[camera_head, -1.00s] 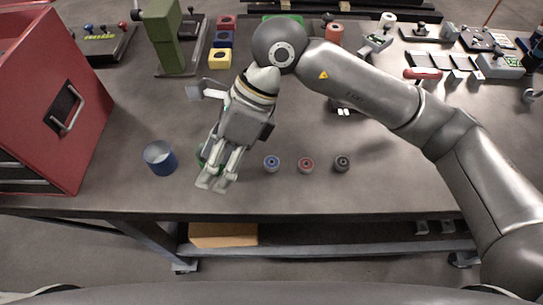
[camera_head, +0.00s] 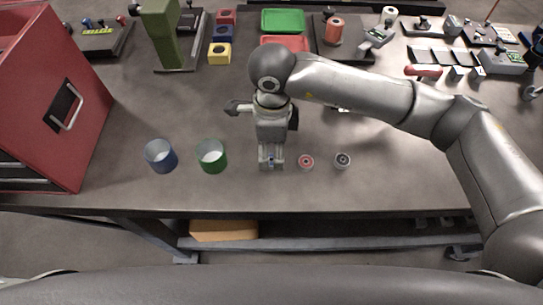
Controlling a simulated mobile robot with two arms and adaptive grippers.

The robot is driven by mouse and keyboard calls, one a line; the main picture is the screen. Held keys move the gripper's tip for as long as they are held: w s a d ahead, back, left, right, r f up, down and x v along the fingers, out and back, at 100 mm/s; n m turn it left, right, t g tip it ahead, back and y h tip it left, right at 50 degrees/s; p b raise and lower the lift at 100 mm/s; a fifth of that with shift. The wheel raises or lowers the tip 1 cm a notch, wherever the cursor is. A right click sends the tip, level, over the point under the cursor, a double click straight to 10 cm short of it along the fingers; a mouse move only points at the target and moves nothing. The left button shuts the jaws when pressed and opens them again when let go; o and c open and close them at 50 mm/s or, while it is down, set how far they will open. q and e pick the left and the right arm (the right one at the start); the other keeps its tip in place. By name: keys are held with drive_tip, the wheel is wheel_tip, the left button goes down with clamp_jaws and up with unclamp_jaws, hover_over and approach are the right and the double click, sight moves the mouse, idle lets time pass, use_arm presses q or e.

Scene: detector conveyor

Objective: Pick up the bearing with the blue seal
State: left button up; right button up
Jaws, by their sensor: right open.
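The blue-sealed bearing (camera_head: 270,160) is a small ring near the front of the table. My right gripper (camera_head: 271,165) points down over it, with a finger on either side, and covers most of it. The jaws are open, and I cannot tell if the fingers touch it. A red-sealed bearing (camera_head: 306,162) and a black-sealed bearing (camera_head: 343,160) lie in a row to the right. My left gripper does not show.
A blue cup (camera_head: 160,157) and a green cup (camera_head: 212,157) stand left of my right gripper. A red cabinet (camera_head: 88,130) stands at the left. Coloured blocks, a green tray (camera_head: 283,20) and fixtures line the back.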

sight(272, 160)
drive_tip(key=shift+s+f+p, duration=0.15)
drive_tip(key=shift+f+p, duration=0.35)
drive_tip(key=shift+f, duration=1.3)
drive_tip(key=c, duration=1.1)
